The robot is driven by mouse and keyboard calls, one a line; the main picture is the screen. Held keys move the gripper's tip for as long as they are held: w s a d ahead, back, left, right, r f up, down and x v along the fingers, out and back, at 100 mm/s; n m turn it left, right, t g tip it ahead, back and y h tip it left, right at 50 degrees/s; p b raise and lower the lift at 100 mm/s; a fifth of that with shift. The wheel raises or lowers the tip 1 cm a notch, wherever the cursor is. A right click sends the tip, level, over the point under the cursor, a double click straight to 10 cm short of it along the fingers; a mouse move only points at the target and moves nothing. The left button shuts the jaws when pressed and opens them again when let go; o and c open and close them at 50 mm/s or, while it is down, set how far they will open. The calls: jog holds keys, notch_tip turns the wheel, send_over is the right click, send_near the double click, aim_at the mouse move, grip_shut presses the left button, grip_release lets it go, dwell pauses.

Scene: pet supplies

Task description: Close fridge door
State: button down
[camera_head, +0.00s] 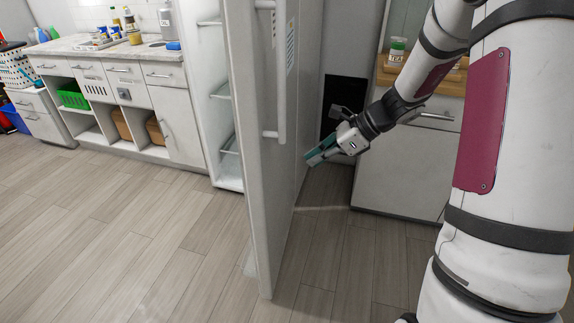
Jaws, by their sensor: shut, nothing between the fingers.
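The white fridge door (262,190) stands swung open, seen nearly edge-on in the middle of the head view. A vertical handle (281,75) runs along its upper part. The open fridge (218,90) shows to the left of the door, with shelves inside. My gripper (312,160) is on the right side of the door, with its teal fingers shut and empty, pointing left at the door's face. The fingertips are close to the door; I cannot tell whether they touch it.
A counter (90,45) with drawers and open shelves stands along the left wall. A cabinet (395,170) with a wooden top stands behind my arm, with a tea jar (396,52) on it. The wood floor (130,245) left of the door is clear.

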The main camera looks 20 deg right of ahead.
jog(key=b, duration=0.2)
send_near(263, 180)
notch_tip(263, 180, down, 3)
jog(key=shift+w+a+f, duration=0.1)
jog(key=shift+w+a, duration=0.25)
jog(key=shift+a, duration=0.4)
jog(key=shift+w+a+f, duration=0.1)
jog(key=shift+w+a, duration=0.25)
jog(key=shift+a, duration=0.4)
jog(key=shift+a, duration=0.1)
